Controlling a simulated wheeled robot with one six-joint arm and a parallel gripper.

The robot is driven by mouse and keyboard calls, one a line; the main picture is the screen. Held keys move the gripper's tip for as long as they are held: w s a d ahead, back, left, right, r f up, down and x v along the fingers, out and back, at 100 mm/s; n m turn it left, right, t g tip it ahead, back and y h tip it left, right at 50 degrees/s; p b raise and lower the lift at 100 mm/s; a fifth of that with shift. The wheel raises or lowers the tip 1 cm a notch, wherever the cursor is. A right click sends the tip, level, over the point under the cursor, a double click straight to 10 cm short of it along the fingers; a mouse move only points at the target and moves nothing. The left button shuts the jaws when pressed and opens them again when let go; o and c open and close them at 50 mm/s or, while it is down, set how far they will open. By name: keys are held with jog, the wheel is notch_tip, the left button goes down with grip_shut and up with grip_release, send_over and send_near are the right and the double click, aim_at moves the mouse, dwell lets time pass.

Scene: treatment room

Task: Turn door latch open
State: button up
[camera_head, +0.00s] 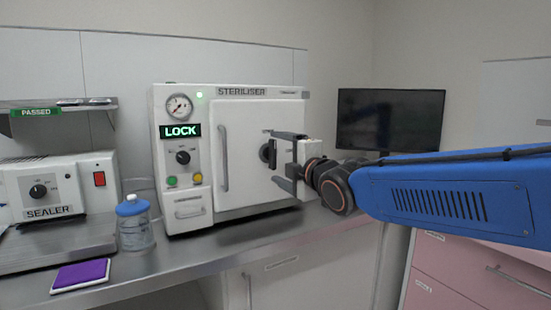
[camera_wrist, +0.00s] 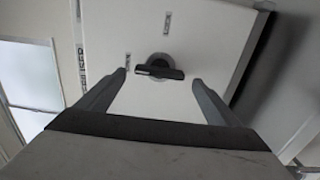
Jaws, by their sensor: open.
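The steriliser (camera_head: 230,155) is a white box on the counter with a lit green LOCK display (camera_head: 180,131). Its door (camera_head: 240,150) is shut. The door latch (camera_head: 266,152) is a dark knob near the door's right edge, partly hidden by my gripper in the head view. In the wrist view the latch (camera_wrist: 158,72) is a black bar on a grey round base, lying nearly level across the picture. My gripper (camera_head: 277,158) is open and empty in front of the door. In the wrist view its fingertips (camera_wrist: 158,77) stand on either side of the latch, apparently apart from it.
A sealer (camera_head: 70,190), a blue-capped bottle (camera_head: 134,222) and a purple pad (camera_head: 81,275) are on the counter left of the steriliser. A long vertical handle (camera_head: 223,158) stands on the door's left side. A dark monitor (camera_head: 388,119) is behind my arm.

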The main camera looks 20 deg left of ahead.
jog(key=v, duration=1.5)
jog(key=shift+a, duration=0.1)
jog(key=w+d+f+m+h, duration=0.1)
jog(key=d+f+m+h, duration=0.55)
jog(key=d, duration=0.65)
jog(key=d+f+m+h, duration=0.3)
jog(key=d+f+m, duration=0.5)
jog(key=d, duration=0.5)
jog(key=s+d+f+m+g+h, duration=0.4)
jog(key=s+d+f+m+g, duration=0.2)
jog(key=s+d+f+m, duration=0.7)
jog(key=s+d+f, duration=0.3)
jog(key=s+f, duration=0.2)
jog(key=s, duration=0.1)
jog(key=shift+s+d+g, duration=0.15)
jog(key=shift+d+g, duration=0.1)
jog(key=shift+g, duration=0.15)
